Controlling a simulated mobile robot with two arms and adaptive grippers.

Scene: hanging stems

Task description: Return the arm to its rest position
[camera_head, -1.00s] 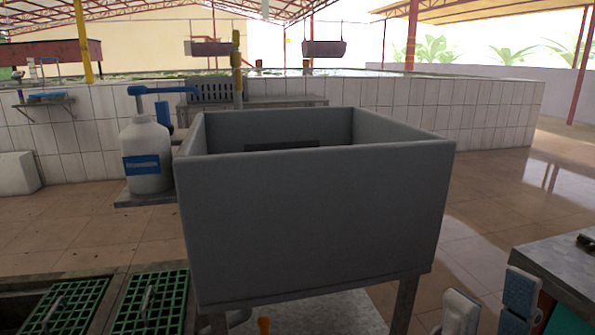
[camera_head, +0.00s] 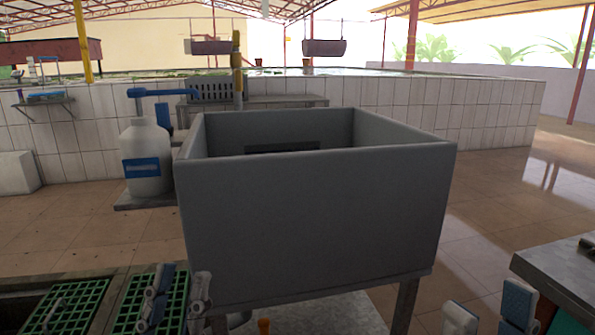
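My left gripper (camera_head: 179,292) shows at the lower left, in front of the green grates and the lower left corner of the grey sink. My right gripper (camera_head: 488,309) shows at the lower right edge, beside the dark-topped table. Its two white and blue fingers stand apart with a clear gap, and nothing shows between them. The rest of both arms is outside the view.
A large grey sink (camera_head: 310,230) stands on legs in the middle. A white pump bottle (camera_head: 145,150) stands on a shelf to its left. Green grates (camera_head: 75,305) lie at lower left, and a table (camera_head: 562,268) stands at right. Tiled floor is open at right.

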